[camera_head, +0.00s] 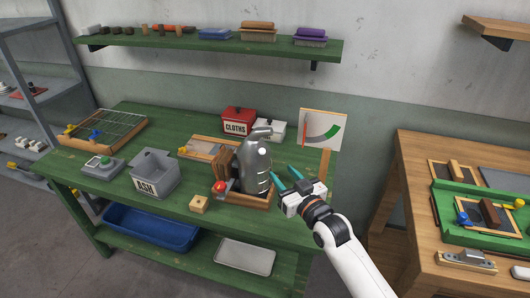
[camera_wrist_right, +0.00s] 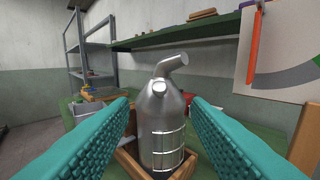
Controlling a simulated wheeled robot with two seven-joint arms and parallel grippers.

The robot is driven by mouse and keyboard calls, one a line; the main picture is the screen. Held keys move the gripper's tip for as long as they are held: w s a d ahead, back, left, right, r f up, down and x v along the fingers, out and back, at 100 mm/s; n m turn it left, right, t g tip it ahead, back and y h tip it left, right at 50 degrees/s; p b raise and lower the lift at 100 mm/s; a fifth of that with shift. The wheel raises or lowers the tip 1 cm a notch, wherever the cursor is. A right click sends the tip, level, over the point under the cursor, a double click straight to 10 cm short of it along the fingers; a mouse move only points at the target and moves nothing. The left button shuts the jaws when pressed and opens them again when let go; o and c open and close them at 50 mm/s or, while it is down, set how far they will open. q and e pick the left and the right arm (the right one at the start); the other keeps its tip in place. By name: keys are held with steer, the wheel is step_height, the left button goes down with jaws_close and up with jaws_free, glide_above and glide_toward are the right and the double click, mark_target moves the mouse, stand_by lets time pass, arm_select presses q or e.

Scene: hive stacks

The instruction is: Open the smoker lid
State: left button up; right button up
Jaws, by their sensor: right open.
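The smoker (camera_head: 252,165) is a silver metal can with a domed top and a bent spout. It stands upright in a wooden tray (camera_head: 262,202) on the green bench, with brown bellows (camera_head: 222,165) on its left side. Its lid (camera_head: 256,138) looks shut. In the right wrist view the smoker (camera_wrist_right: 161,125) is centred between my teal fingers, with a small light knob (camera_wrist_right: 158,88) on the dome and a wire guard around the body. My right gripper (camera_head: 286,178) is open, just right of the smoker and apart from it. My left gripper is out of view.
A grey ASH bin (camera_head: 154,174), a red CLOTHS box (camera_head: 238,121) and a small wooden block (camera_head: 199,204) are on the bench (camera_head: 75,168). A gauge board (camera_head: 322,129) stands behind the gripper. A green shelf (camera_head: 180,40) hangs above. A wooden table (camera_head: 415,160) is at right.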

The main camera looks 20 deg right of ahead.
mark_target(263, 152)
steer(key=w, duration=0.3)
steer(key=w+a, duration=0.1)
steer(key=w, duration=0.3)
steer(key=w+a+p, duration=0.1)
steer(key=w, duration=0.3)
steer(key=shift+a+f, duration=0.1)
steer(key=shift+f, duration=0.05)
jaws_close()
